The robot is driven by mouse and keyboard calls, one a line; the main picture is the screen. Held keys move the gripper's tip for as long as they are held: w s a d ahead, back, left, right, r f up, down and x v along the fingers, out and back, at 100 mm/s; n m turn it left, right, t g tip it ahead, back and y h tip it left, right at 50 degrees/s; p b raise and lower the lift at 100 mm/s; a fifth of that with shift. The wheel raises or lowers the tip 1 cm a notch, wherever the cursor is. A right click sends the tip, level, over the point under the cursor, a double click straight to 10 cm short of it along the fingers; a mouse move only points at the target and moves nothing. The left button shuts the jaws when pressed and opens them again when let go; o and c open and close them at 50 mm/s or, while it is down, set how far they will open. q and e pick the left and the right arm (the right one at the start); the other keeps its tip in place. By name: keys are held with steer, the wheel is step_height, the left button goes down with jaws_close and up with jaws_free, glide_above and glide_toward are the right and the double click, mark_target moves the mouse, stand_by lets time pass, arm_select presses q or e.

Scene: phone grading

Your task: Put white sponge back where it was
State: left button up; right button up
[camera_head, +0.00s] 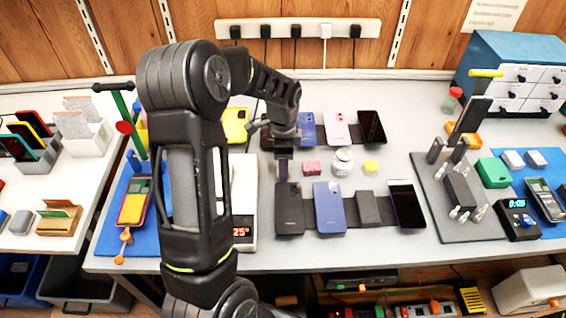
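My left arm rises through the left middle of the head view and bends right. Its gripper (283,168) points down just left of a pink block (312,167). Its fingers are small and dark, and I cannot tell whether they are open or hold anything. I cannot make out a sure white sponge. A small white rounded thing (343,160) stands right of the pink block, with a yellow piece (371,166) beyond it. Two pale grey-white blocks (513,160) (535,158) lie on the far right. My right gripper is not in view.
Phones lie in two rows, including a blue one (329,207) in front and a pink one (336,128) behind. A white scale (244,200) with red digits is partly behind my arm. A phone stand (461,185) is at right. Bare table (330,253) lies along the front edge.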

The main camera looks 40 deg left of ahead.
arm_select(q)
steer(key=shift+o, duration=0.7)
steer(key=shift+r, duration=0.25)
step_height(320, 180, up, 12)
steer(key=shift+f, duration=0.1)
stand_by(1.5)
